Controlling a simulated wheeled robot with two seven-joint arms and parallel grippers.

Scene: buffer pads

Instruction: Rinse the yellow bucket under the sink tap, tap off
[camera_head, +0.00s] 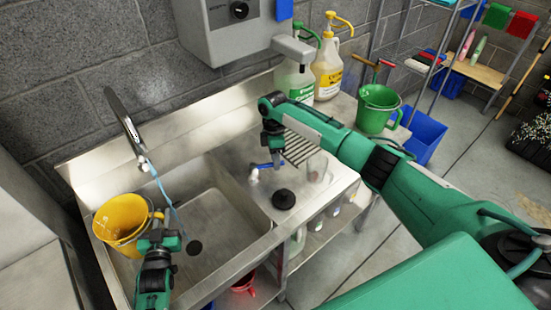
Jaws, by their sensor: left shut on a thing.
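The yellow bucket (121,219) is over the left part of the steel sink (215,208), its open top tilted toward me. My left gripper (160,238) is shut on the bucket at its right side, by the handle; the fingers are partly hidden. The tap (128,128) slants over the back of the basin. A thin blue stream (164,191) runs down from its spout, along the bucket's right edge toward my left gripper. My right gripper (274,151) points down above the right side of the sink, close to a blue-handled fitting (261,166). Contact and finger opening are unclear.
Two pump bottles, one green-labelled (293,82) and one yellow-labelled (327,70), stand behind my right arm. A green bucket (378,108) stands right of them. A black round piece (284,199) sits on the sink's right section. A grey wall box (232,28) hangs above.

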